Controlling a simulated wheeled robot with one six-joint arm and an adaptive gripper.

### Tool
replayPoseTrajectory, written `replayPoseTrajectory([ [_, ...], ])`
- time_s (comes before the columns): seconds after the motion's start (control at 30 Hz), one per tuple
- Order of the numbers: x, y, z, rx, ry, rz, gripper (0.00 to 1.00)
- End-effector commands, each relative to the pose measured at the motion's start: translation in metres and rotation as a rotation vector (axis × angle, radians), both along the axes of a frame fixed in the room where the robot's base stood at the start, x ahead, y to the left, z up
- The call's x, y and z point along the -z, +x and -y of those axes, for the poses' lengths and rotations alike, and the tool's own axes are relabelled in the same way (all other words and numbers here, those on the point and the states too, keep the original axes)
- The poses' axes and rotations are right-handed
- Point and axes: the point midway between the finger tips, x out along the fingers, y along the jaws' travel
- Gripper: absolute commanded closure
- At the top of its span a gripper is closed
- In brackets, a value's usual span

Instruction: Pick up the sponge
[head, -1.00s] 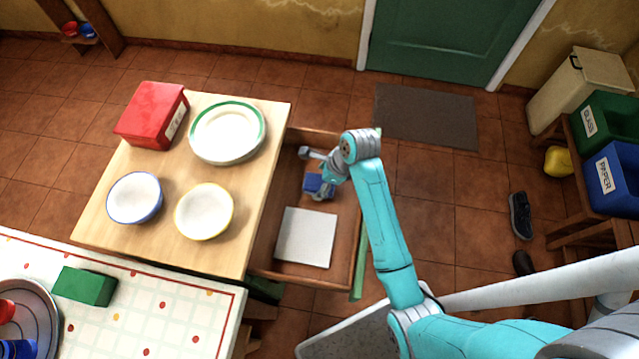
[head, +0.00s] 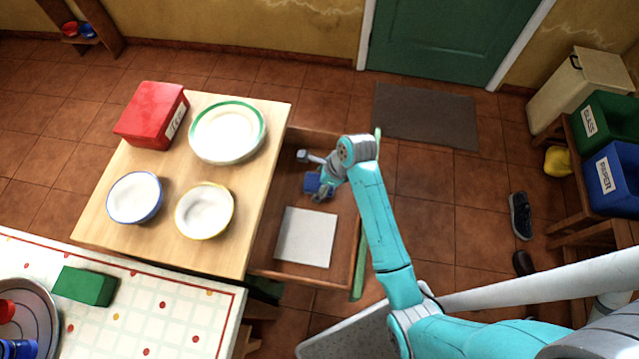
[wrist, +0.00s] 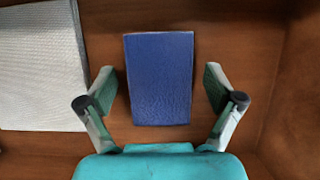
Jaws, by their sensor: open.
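The sponge looks like a blue rectangular block (wrist: 160,80) lying flat on the brown bottom of an open drawer (head: 262,255). In the wrist view it lies between the two fingers of my gripper (wrist: 160,92), with a gap on each side. My gripper is open and empty. In the head view my gripper (head: 321,193) is over the blue block (head: 312,183), and my arm and fingers hide part of it.
A white cloth-like square (head: 305,237) lies in the drawer beside the blue block. The wooden counter (head: 165,225) holds a red box (head: 150,115), stacked plates (head: 227,132) and two bowls.

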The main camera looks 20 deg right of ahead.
Motion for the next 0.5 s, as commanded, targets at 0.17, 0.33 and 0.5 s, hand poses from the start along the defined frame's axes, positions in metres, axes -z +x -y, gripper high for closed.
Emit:
replayPoseTrajectory([
  [0.17, 0.0001, -0.0001, 0.0000, 0.000, 0.000, 0.000, 0.08],
  [0.33, 0.0001, 0.0000, 0.0000, 0.000, 0.000, 0.000, 0.38],
  [0.5, 0.0001, -0.0001, 0.0000, 0.000, 0.000, 0.000, 0.60],
])
